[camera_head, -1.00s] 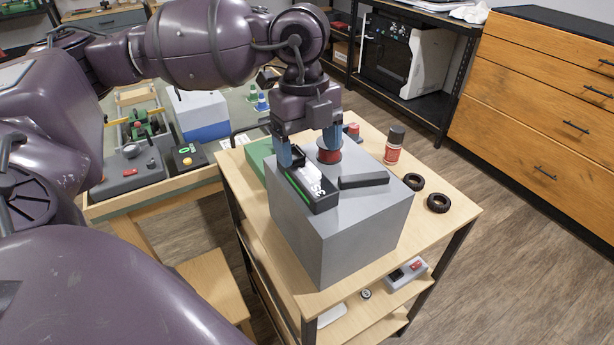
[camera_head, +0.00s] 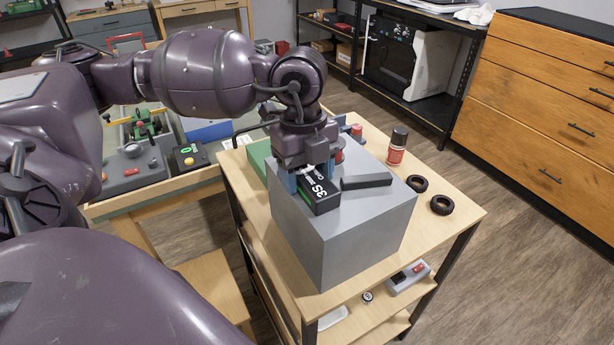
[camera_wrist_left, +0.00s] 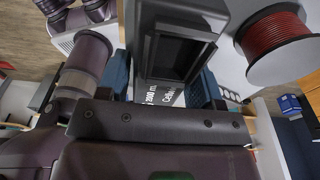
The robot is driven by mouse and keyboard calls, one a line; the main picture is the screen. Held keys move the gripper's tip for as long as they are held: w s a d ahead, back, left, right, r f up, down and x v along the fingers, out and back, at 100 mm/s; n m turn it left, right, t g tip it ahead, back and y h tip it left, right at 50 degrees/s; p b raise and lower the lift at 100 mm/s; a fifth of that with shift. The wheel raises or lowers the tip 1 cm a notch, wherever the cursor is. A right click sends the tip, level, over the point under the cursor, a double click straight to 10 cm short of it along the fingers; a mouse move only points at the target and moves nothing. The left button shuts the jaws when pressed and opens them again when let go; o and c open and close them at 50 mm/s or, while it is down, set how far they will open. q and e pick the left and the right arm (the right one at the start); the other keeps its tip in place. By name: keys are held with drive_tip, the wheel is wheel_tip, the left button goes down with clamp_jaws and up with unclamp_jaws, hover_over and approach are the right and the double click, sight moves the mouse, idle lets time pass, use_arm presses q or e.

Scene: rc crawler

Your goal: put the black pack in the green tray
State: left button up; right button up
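The black pack (camera_head: 321,196), with white "3S" lettering and a green edge stripe, lies on top of a large grey box (camera_head: 345,235). My left gripper (camera_head: 310,177) points down over the pack's far part, its blue fingers on either side of it. Whether they press on it I cannot tell. In the left wrist view, white lettering of the pack (camera_wrist_left: 165,97) shows between the blue fingers (camera_wrist_left: 160,85). A green edge, seemingly the green tray (camera_head: 258,156), shows behind the grey box's left side, mostly hidden. My right gripper is not in view.
A flat dark block (camera_head: 367,181) lies just right of the pack. A red spool (camera_wrist_left: 273,42) stands close behind the gripper. A red bottle (camera_head: 396,152) and two black tyres (camera_head: 440,205) stand on the wooden table top (camera_head: 455,222), right of the box.

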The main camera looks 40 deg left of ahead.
sight(307, 171)
use_arm(q)
drive_tip(key=c, duration=0.9)
wheel_tip(307, 171, up, 20)
drive_tip(key=shift+r+p, duration=0.1)
drive_tip(key=shift+p, duration=1.15)
